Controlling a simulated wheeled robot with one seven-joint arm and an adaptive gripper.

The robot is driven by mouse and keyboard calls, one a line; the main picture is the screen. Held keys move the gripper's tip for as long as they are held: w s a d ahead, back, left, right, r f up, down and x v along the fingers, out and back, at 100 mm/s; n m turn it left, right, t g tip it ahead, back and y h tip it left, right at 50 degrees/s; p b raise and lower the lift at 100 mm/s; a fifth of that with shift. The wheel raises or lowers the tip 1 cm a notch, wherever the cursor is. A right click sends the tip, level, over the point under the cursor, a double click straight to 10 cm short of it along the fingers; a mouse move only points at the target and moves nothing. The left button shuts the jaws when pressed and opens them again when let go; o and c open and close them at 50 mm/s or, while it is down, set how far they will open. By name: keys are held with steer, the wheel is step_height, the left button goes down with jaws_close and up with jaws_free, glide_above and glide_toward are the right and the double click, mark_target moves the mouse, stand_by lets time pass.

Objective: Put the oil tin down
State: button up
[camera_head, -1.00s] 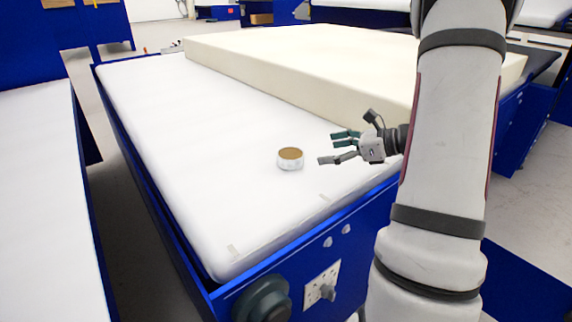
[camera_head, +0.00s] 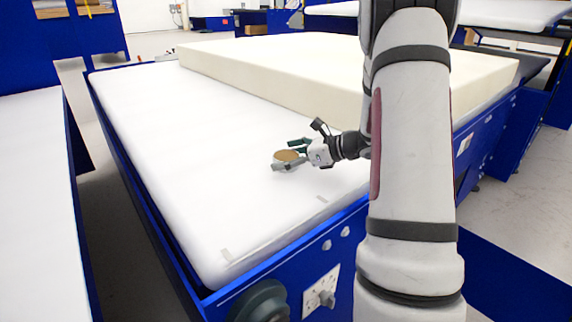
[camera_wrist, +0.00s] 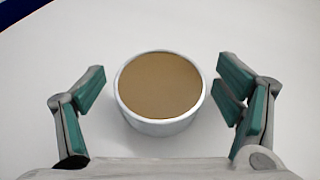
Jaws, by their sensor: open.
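The oil tin (camera_head: 286,157) is a short round white tin with a flat brown top. It stands upright on the white table top (camera_head: 190,150). In the wrist view the tin (camera_wrist: 160,92) sits between the fingers, with a gap on each side. My gripper (camera_head: 290,155) is open around the tin, low over the table, and the fingers do not touch it. The gripper's green-padded fingers also show in the wrist view (camera_wrist: 160,100). In the head view the near finger hides part of the tin's side.
A large cream foam block (camera_head: 300,75) lies on the table behind my gripper. The table has a blue frame (camera_head: 290,262) with a white socket plate (camera_head: 320,290) at the front. The white surface left of the tin is clear.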

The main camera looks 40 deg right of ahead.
steer(key=c, duration=1.7)
steer(key=shift+r, duration=0.1)
